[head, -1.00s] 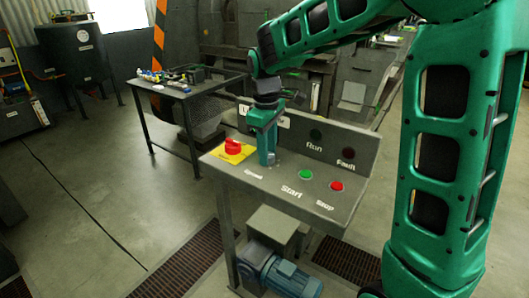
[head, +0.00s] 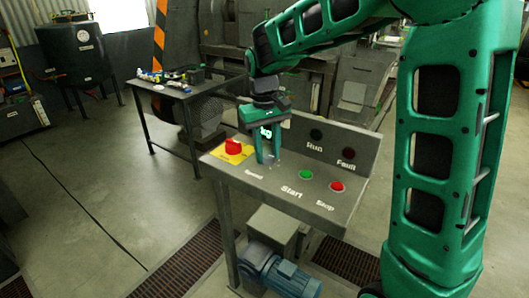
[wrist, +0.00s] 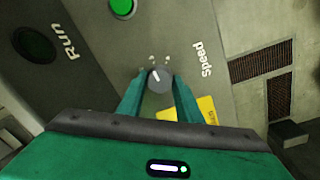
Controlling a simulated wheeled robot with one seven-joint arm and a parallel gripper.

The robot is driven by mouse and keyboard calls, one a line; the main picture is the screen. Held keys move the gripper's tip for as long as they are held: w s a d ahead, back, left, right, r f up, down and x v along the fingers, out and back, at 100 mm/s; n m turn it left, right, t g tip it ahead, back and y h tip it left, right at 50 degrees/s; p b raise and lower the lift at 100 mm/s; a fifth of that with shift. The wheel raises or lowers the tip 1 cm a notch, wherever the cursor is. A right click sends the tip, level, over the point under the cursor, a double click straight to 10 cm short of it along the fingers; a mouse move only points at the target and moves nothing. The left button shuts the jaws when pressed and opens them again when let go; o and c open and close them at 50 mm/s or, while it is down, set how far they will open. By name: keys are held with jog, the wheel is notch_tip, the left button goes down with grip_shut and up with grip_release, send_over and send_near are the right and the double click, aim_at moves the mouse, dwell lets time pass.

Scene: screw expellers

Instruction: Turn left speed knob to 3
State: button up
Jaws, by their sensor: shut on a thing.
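The speed knob (wrist: 159,79) is a small grey round knob with a white pointer line, set in the grey control panel beside the word "Speed". Small marks stand around it, too small to read. My gripper (wrist: 160,88) has its two green fingers on either side of the knob and is shut on it. In the head view my gripper (head: 268,158) points down onto the panel between the red emergency switch and the green button. The knob is mostly hidden there by the fingers.
On the panel (head: 255,185) are a red emergency switch (head: 234,146) on a yellow plate, a green start button (head: 306,174) and a red stop button (head: 337,186). An upright back plate (head: 335,139) carries the Run and Fault lamps. A side table (head: 190,90) stands behind left.

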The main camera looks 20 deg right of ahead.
aim_at(266, 155)
dwell(0.3)
jog(key=o, duration=1)
jog(key=shift+o, duration=0.2)
notch_tip(266, 155, up, 11)
jog(key=shift+a, duration=0.35)
jog(key=shift+d+f, duration=0.1)
jog(key=shift+f, duration=0.05)
